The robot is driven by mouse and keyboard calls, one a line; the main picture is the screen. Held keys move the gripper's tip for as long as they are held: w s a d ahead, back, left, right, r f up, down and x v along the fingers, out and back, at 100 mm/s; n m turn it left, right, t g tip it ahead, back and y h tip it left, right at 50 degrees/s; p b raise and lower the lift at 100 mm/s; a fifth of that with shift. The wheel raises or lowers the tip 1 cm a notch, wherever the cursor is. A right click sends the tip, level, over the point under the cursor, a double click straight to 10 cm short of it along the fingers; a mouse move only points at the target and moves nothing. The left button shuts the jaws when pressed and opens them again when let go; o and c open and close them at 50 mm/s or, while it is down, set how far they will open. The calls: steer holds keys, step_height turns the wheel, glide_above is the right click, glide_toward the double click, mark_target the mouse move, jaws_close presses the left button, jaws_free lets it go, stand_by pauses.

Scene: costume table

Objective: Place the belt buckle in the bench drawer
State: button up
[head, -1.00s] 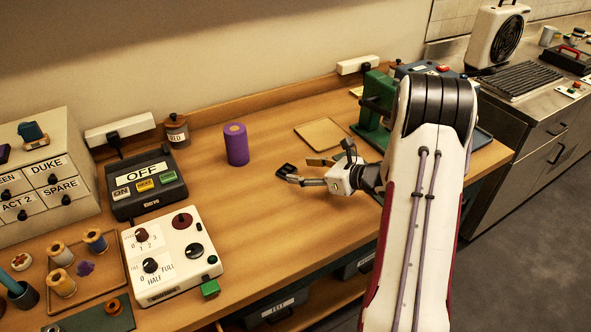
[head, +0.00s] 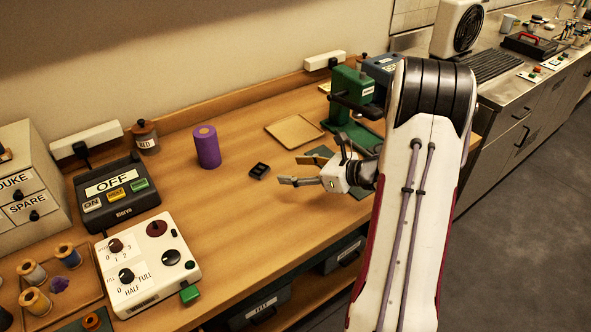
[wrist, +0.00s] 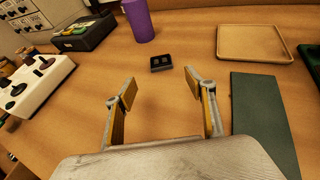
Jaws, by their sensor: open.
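The belt buckle appears to be the small black rectangular frame (head: 259,171) lying flat on the wooden bench, left of my gripper. It also shows in the wrist view (wrist: 161,64), just beyond and between the fingertips. My gripper (head: 297,171) is open and empty, low over the bench and apart from the buckle; its two spread fingers also show in the wrist view (wrist: 161,86). Grey labelled drawers (head: 262,308) sit under the bench's front edge, with another to the right (head: 343,255). I cannot tell whether either is open.
A purple cylinder (head: 207,147) stands behind the buckle. A tan tray (head: 296,131) and green press (head: 350,95) are farther back. A dark control box (head: 117,194) and white control box (head: 148,263) stand left. The bench around the buckle is clear.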

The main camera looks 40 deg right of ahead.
steer(key=shift+w, duration=0.1)
steer(key=shift+w+r+m, duration=0.35)
steer(key=shift+r+m, duration=0.05)
steer(key=shift+r, duration=0.1)
steer(key=s+a+r+m+g+h, duration=0.1)
steer(key=s+a+r+m+h, duration=0.1)
steer(key=r+m+h, duration=0.55)
steer(key=s+a+r+m+g+h, duration=0.1)
steer(key=a+r+m+h, duration=0.15)
steer(key=r+m, duration=0.9)
steer(key=s+a+f+m+g+y, duration=0.2)
steer(key=s+a+m, duration=0.8)
steer(key=s, duration=0.3)
steer(key=s+a+f+m+g+y, duration=0.2)
steer(key=s+a+m+y, duration=0.1)
steer(key=s+a+m, duration=0.7)
steer(key=s+a, duration=0.1)
steer(key=s, duration=0.3)
steer(key=shift+a+m+g, duration=0.15)
steer(key=shift+m+g, duration=0.15)
steer(key=shift+g, duration=0.1)
steer(key=shift+o, duration=0.5)
